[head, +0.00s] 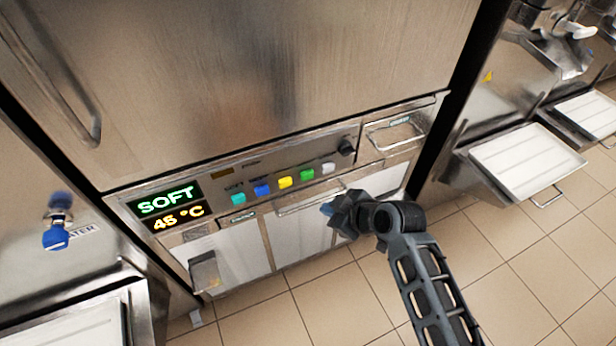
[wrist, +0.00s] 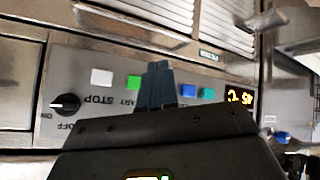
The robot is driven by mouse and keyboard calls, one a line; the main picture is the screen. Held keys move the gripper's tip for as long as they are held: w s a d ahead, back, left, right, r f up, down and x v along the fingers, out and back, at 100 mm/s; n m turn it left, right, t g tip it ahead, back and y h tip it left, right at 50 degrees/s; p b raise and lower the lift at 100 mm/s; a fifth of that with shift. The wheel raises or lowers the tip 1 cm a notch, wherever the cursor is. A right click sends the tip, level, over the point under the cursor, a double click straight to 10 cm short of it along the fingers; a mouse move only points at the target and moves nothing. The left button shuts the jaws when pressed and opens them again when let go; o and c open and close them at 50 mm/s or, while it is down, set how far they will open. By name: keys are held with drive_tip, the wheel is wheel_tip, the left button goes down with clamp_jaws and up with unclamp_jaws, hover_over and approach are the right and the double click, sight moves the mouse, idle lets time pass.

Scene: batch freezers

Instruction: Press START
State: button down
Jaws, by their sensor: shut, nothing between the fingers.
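The control panel (head: 222,186) has a row of square buttons. The green button (head: 306,174) is second from the right in the head view. The green button also shows in the wrist view (wrist: 134,82), upside down, with a partly covered label ending in "ART". My gripper (head: 327,209) is shut and empty, below and in front of the button row in the head view. In the wrist view its closed fingers (wrist: 159,69) stand just right of the green button and hide the yellow button (head: 285,182). I see no contact with a button.
A white button (head: 328,168), labelled STOP in the wrist view, and a black knob (head: 346,146) sit right of green. Blue (head: 262,190) and teal (head: 238,199) buttons sit left. The display (head: 168,206) reads SOFT and 45 °C. A metal handle (head: 310,201) juts out below the panel.

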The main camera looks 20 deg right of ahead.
drive_tip(key=w+b, duration=0.2)
drive_tip(key=w, duration=0.5)
drive_tip(key=shift+w, duration=0.25)
idle(1.9)
drive_tip(key=shift+w, duration=0.25)
drive_tip(key=shift+w+b, duration=0.35)
drive_tip(key=shift+w, duration=0.15)
idle(0.7)
drive_tip(key=shift+s, duration=0.15)
drive_tip(key=shift+s+p, duration=0.45)
drive_tip(key=shift+s, duration=0.35)
drive_tip(key=shift+s+p, duration=0.95)
drive_tip(key=shift+s, duration=1.55)
